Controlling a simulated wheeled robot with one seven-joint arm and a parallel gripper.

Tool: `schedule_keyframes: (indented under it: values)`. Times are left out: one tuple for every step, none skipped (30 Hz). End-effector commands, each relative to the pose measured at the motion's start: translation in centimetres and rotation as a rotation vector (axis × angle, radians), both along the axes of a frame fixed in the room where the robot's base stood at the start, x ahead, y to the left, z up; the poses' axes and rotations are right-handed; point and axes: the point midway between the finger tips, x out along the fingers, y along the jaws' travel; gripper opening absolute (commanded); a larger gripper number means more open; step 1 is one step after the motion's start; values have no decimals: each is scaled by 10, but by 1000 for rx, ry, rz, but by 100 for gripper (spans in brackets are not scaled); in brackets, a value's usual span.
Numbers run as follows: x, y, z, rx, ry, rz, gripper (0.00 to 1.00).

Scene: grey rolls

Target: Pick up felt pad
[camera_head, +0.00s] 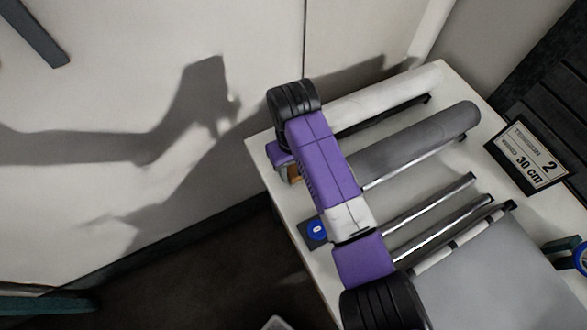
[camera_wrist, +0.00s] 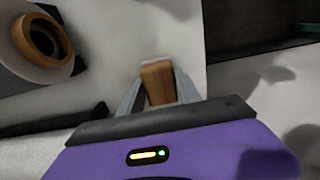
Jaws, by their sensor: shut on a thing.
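The felt pad (camera_wrist: 157,84) shows in the wrist view as a small brown block with a pale far edge. My gripper (camera_wrist: 158,92) is shut on it, with one grey finger against each side. The pad appears over or near a pale surface; I cannot tell whether it touches it.
A grey roll (camera_head: 430,135) and a white roll (camera_head: 385,95) lie on the white table (camera_head: 318,268). The grey roll's brown core (camera_wrist: 45,42) is left of the pad. Metal bars (camera_head: 440,205) lie nearer. A sign (camera_head: 530,157) stands at the right.

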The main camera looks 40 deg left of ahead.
Motion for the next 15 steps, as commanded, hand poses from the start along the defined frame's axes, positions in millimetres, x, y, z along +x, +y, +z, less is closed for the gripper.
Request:
schedule_keyframes:
  values:
    - [0, 0, 0, 1, 0, 0, 0]
    - [0, 0, 0, 0, 0, 0, 0]
    - [0, 0, 0, 1, 0, 0, 0]
    - [0, 0, 0, 1, 0, 0, 0]
    - [0, 0, 1, 1, 0, 0, 0]
    - [0, 0, 1, 1, 0, 0, 0]
    - [0, 0, 2, 1, 0, 0, 0]
    - [0, 0, 3, 1, 0, 0, 0]
    - [0, 1, 5, 2, -1, 0, 0]
    - [0, 1, 7, 2, -1, 0, 0]
    - [0, 1, 9, 2, -1, 0, 0]
    - [1, 1, 12, 2, -1, 0, 0]
    - [1, 1, 15, 2, -2, 0, 0]
    - [1, 1, 19, 2, -2, 0, 0]
    - [0, 1, 25, 3, -2, 1, 0]
